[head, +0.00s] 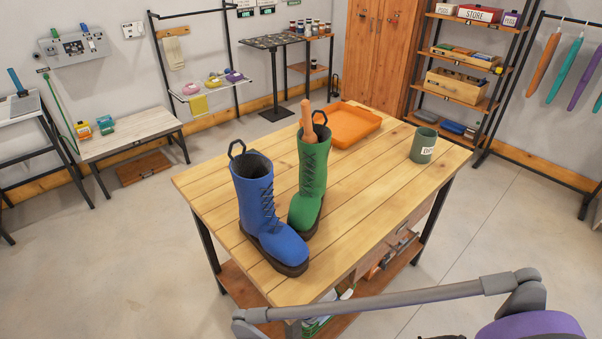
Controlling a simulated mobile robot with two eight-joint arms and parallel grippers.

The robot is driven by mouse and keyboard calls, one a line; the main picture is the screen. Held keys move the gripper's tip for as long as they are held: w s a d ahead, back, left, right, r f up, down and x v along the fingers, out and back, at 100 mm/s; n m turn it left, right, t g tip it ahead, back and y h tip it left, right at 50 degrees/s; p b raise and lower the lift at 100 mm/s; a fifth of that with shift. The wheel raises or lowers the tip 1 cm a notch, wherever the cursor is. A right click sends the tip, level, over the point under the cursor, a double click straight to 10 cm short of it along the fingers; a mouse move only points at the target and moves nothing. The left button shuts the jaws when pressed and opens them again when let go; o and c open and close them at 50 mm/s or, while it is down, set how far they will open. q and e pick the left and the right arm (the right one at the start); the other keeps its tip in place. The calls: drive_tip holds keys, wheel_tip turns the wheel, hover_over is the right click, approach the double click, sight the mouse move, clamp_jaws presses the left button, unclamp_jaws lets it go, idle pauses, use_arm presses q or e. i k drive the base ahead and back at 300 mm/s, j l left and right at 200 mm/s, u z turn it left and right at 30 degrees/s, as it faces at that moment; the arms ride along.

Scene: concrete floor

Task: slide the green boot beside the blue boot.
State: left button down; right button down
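The blue boot (257,205) stands upright on the wooden table (375,185), toe toward the lower right, with a dark loop at its top. The green boot (311,178) stands upright to its right and a little farther back, toe toward the lower left. An orange-brown rod-like piece (307,122) sticks up out of the green boot's opening. The blue boot overlaps the green boot's toe area in the picture, and I cannot tell whether they touch. Neither of my grippers shows. A grey link of my arm crosses the bottom right, in front of the table.
An orange tray (352,138) lies behind the green boot. A green-grey mug (422,145) stands near the table's right corner. The tabletop between the green boot and the mug is clear. A low bench (128,133) and shelves stand along the walls.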

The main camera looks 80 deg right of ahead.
sight(306, 206)
drive_tip(key=i+z, duration=0.3)
drive_tip(key=z, duration=0.15)
drive_tip(key=i+z, duration=0.3)
drive_tip(key=z, duration=0.2)
drive_tip(key=i+j+z, duration=0.2)
drive_tip(key=z, duration=0.25)
drive_tip(key=i+j+z, duration=0.1)
drive_tip(key=z, duration=0.4)
drive_tip(key=i+j+z, duration=0.2)
drive_tip(key=z, duration=0.3)
drive_tip(key=i+j+z, duration=0.25)
drive_tip(key=z, duration=0.25)
drive_tip(key=i+j+z, duration=0.15)
drive_tip(key=z, duration=0.3)
drive_tip(key=i+j+z, duration=0.1)
drive_tip(key=z, duration=0.35)
drive_tip(key=j+z, duration=0.3)
drive_tip(key=z, duration=0.15)
drive_tip(key=i+j+z, duration=0.15)
drive_tip(key=j+z, duration=0.35)
drive_tip(key=i+j+z, duration=0.1)
drive_tip(key=j+z, duration=0.25)
drive_tip(key=z, duration=0.15)
drive_tip(key=i+l+z, duration=0.2)
drive_tip(key=i, duration=0.2)
drive_tip(key=j, duration=0.1)
